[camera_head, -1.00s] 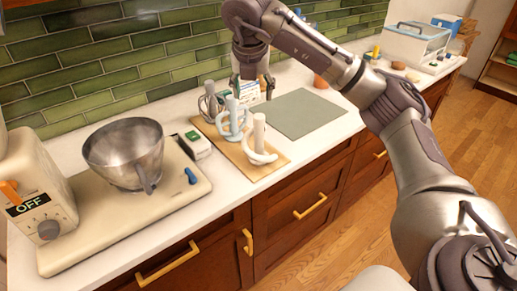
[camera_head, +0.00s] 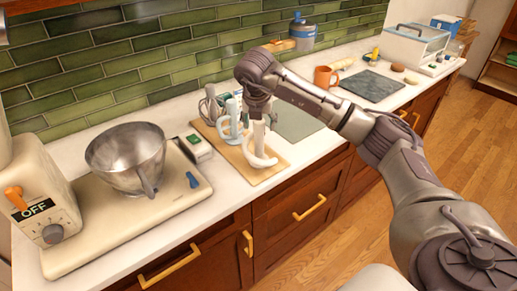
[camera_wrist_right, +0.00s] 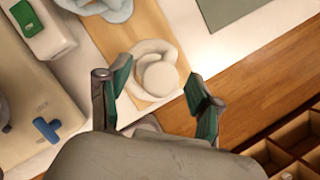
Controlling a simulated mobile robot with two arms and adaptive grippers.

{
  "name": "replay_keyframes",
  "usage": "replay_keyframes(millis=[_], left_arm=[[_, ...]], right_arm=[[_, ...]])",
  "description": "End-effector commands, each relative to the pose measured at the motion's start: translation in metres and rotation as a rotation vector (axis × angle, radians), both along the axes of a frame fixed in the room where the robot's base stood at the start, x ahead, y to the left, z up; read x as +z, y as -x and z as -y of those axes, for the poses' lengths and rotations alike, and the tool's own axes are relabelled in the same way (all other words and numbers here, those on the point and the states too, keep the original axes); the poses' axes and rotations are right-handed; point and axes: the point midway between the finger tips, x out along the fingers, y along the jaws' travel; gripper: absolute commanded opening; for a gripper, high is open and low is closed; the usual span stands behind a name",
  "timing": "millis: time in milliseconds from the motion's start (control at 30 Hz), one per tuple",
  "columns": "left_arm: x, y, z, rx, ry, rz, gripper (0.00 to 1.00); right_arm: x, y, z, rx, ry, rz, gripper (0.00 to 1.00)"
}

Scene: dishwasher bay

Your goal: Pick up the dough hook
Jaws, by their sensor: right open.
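The dough hook (camera_head: 262,158), a white curved piece with an upright stem, stands at the front end of a wooden board (camera_head: 278,172). My right gripper (camera_head: 260,117) points down above it and hides part of its stem in the head view. In the right wrist view the dough hook (camera_wrist_right: 152,72) shows from above, between the two open fingers of my right gripper (camera_wrist_right: 160,82). I see no contact between them. My left gripper is not in view.
A pale blue beater (camera_head: 231,125) and a wire whisk (camera_head: 208,106) stand behind on the same board. A steel bowl (camera_head: 125,155) on the cream mixer base and a small white box with a green top (camera_head: 196,146) are to the left. A grey-green mat (camera_head: 300,124) lies right.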

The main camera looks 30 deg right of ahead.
Motion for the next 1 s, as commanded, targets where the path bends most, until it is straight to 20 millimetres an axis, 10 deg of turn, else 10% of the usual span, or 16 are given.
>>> replay_keyframes(millis=[300, 700, 1000], left_arm=[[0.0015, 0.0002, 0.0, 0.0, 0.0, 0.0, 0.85], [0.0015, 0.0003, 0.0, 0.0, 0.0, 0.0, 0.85], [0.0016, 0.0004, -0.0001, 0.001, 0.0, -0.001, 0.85]], right_arm=[[-0.0069, -0.0022, 0.0013, 0.001, 0.0, 0.001, 0.65], [-0.0065, -0.002, 0.0012, 0.0, -0.001, 0.001, 0.0], [-0.0057, -0.0021, 0.0012, 0.001, -0.001, 0.002, 0.0]])
